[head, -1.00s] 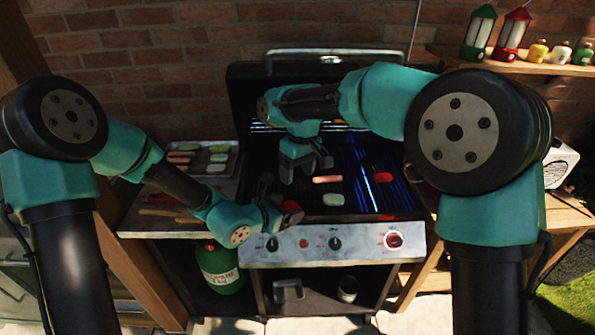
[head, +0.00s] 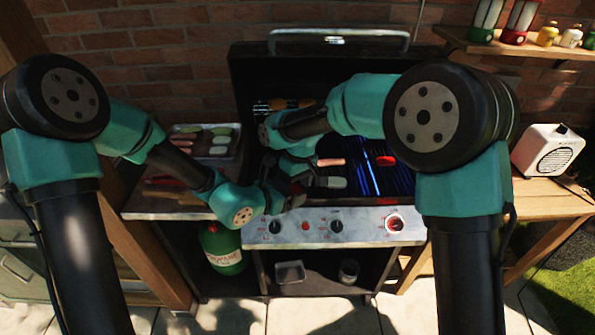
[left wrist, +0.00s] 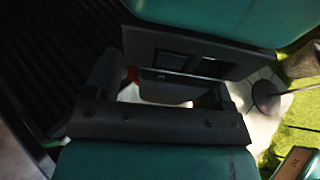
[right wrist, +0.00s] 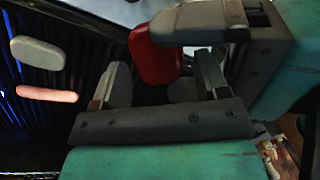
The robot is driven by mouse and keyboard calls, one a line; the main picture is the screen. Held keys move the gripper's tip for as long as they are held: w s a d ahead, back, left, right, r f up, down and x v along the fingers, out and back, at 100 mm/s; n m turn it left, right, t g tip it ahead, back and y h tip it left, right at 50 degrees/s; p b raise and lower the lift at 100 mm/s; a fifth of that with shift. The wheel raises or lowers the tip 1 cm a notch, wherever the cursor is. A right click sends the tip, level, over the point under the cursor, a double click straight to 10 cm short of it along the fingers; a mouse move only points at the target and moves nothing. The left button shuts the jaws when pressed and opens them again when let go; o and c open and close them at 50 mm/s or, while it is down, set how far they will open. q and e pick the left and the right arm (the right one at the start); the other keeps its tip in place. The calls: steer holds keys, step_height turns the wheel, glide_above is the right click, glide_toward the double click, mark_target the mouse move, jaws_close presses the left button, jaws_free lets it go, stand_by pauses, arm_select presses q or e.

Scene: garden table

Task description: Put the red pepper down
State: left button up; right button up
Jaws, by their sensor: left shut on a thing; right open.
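The red pepper (right wrist: 155,55) is a glossy red piece at the fingertips of my left gripper in the right wrist view. My left gripper (head: 287,193) is shut on it, above the grill's front left part. In the head view the held pepper is hidden by the grippers; the left wrist view (left wrist: 165,80) shows only a sliver of red beside the dark jaws. My right gripper (right wrist: 165,80) is open, its fingers apart just below the pepper; I cannot tell whether they touch it. In the head view my right gripper (head: 300,168) is close beside the left one.
On the grill grate lie a pink sausage (head: 331,162), a pale green slice (head: 332,182) and another red piece (head: 386,160). A tray (head: 213,150) with food stands to the left. The grate's right part has free room.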

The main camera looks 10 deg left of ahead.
steer(key=shift+s+a+f, duration=0.1)
steer(key=shift+f, duration=0.95)
steer(key=c, duration=0.6)
arm_select(q)
steer(key=o, duration=1)
arm_select(e)
steer(key=shift+c, duration=0.8)
arm_select(q)
steer(key=v, duration=1.2)
steer(key=shift+s+f, duration=0.1)
